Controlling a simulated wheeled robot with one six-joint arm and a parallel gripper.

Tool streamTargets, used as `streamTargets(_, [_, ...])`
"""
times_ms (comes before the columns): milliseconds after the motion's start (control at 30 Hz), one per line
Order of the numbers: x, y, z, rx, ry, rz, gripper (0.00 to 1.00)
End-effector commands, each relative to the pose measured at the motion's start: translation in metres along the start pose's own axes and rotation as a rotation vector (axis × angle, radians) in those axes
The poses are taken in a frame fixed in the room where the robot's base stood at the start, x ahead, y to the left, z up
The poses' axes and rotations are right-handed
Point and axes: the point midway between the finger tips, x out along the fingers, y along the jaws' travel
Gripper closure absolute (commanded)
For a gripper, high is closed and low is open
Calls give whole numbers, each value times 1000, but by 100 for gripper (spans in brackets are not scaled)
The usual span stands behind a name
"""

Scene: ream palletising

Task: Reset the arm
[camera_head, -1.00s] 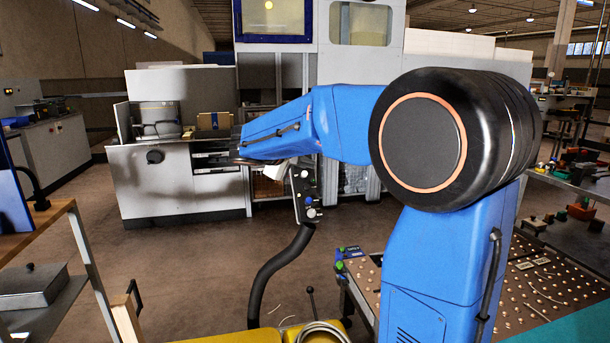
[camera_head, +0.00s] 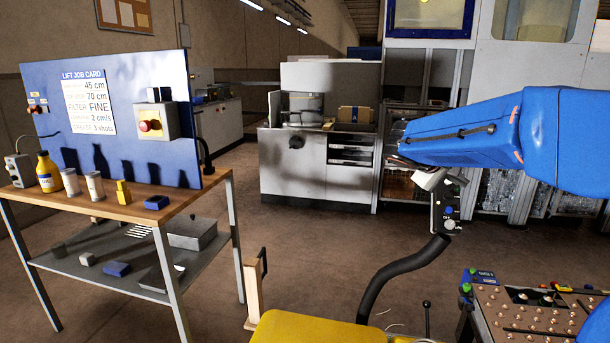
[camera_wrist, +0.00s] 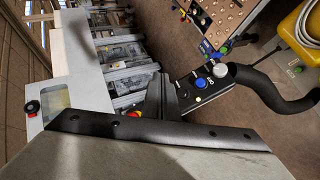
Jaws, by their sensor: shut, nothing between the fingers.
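My blue arm reaches in from the right edge of the head view, its forearm roughly level and pointing left. My gripper (camera_wrist: 162,92) shows in the wrist view as dark fingers close together beyond a dark bolted bar, with nothing between them. In the head view the fingers are not clear at the arm's end. A control box with blue and white knobs (camera_head: 447,207) stands on a black curved stalk just below the arm's end. The same box (camera_wrist: 203,86) sits just right of the fingers in the wrist view; I cannot tell if they touch.
A wooden-topped bench (camera_head: 135,207) with a blue job-card panel (camera_head: 85,120) stands at left, holding bottles and small blocks. A grey machine (camera_head: 310,165) stands behind. A perforated table (camera_head: 525,305) is at lower right. Brown floor is clear between bench and machine.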

Motion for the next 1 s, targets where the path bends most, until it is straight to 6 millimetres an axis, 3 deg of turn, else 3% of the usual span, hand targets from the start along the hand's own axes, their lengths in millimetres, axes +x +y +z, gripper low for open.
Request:
streamTargets(100, [-11, -13, 38, 26, -14, -85, 100])
streamTargets(500, [-53, -79, 151, 117, -35, -385, 100])
streamTargets(1000, [-119, -177, 262, 259, -2, -743, 100])
